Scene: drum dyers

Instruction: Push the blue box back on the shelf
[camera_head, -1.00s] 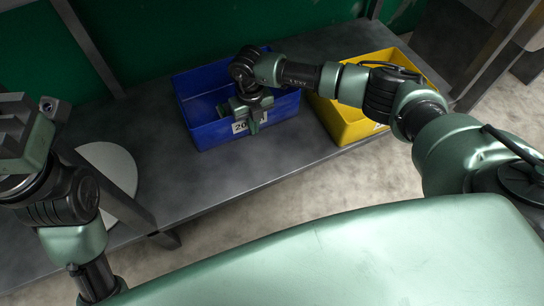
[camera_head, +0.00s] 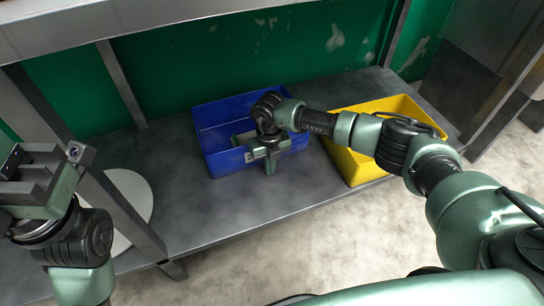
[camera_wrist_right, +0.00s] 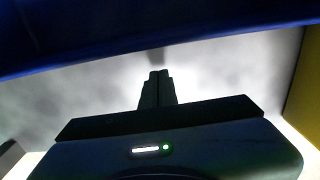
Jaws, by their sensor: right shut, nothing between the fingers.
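The blue box (camera_head: 222,162) is an open bin on the grey metal shelf (camera_head: 210,215), left of the yellow box. Its front label is mostly hidden behind my right gripper. My right gripper (camera_head: 270,168) is shut and empty, pointing down at the front wall of the blue box; I cannot tell whether it touches. In the right wrist view its closed fingers (camera_wrist_right: 157,88) are over the grey surface, with the blue box's dark edge (camera_wrist_right: 110,45) across the top. My left gripper (camera_head: 40,165) is at the left edge, away from the box; its jaw opening is unclear.
A yellow box (camera_head: 355,165) stands to the right of the blue box. A green wall (camera_head: 200,65) is behind, and an upper shelf edge (camera_head: 150,15) crosses the top. A metal post (camera_head: 125,210) and a pale round thing (camera_head: 132,190) are at the left.

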